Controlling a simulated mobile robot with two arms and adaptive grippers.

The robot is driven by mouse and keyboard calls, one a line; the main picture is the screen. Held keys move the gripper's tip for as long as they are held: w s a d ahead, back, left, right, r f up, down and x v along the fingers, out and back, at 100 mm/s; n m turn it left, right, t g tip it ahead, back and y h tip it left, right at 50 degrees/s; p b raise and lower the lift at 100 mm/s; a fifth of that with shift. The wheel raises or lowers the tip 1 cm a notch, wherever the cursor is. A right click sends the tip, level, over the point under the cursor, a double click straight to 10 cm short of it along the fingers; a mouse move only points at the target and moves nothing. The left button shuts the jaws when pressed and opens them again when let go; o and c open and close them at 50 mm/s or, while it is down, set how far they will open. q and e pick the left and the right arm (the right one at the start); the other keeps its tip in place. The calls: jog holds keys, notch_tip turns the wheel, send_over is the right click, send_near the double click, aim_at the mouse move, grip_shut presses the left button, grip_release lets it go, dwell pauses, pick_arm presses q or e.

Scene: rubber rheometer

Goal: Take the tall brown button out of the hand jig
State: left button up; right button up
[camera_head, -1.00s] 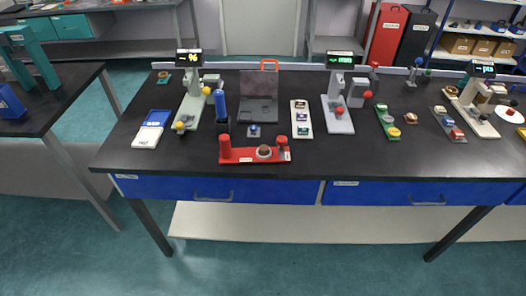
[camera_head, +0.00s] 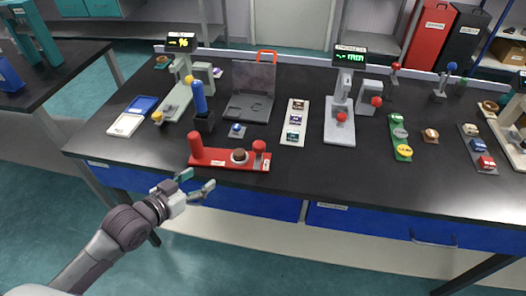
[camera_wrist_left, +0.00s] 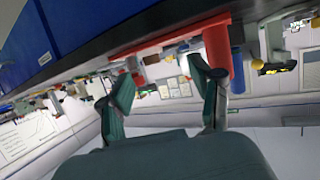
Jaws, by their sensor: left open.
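The red hand jig (camera_head: 218,161) lies near the front edge of the black bench, with a tall red post at its left end and a shorter red knob at its right. The brown button (camera_head: 239,155) sits in the jig's round seat, near the right knob. My left gripper (camera_head: 199,180) is open and empty, in front of the bench edge and below the jig's left part, apart from it. In the left wrist view, which is turned over, the open fingers (camera_wrist_left: 158,75) point toward the red jig post (camera_wrist_left: 217,55). My right gripper does not show.
A blue bottle in a dark holder (camera_head: 199,100), a small blue-knobbed piece (camera_head: 237,130) and a white sample strip (camera_head: 294,122) stand behind the jig. A grey device (camera_head: 340,117) is farther right. The blue drawer front (camera_head: 255,200) lies below the bench edge.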

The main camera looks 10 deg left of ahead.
pick_arm(q)
notch_tip(320, 180, up, 3)
jog(key=d+h, duration=0.1)
jog(key=d, duration=0.2)
send_near(238, 153)
jog(key=x, duration=0.3)
jog(key=shift+w+d+p, duration=0.1)
jog(key=shift+d+p, duration=0.05)
jog(key=shift+p, duration=0.2)
jog(key=shift+w+d+f+m, duration=0.2)
jog(key=shift+w+d+m, duration=0.1)
jog(key=shift+w, duration=0.5)
jog(key=p+x, duration=0.1)
jog(key=x, duration=0.3)
jog(key=shift+w+d+f, duration=0.1)
jog(key=shift+w+f, duration=0.05)
jog(key=shift+f, duration=0.05)
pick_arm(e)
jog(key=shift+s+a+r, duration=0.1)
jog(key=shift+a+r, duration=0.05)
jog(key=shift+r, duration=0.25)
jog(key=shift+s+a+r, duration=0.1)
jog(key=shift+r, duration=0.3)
pick_arm(q)
jog(key=shift+c, duration=0.2)
jog(key=c, duration=1)
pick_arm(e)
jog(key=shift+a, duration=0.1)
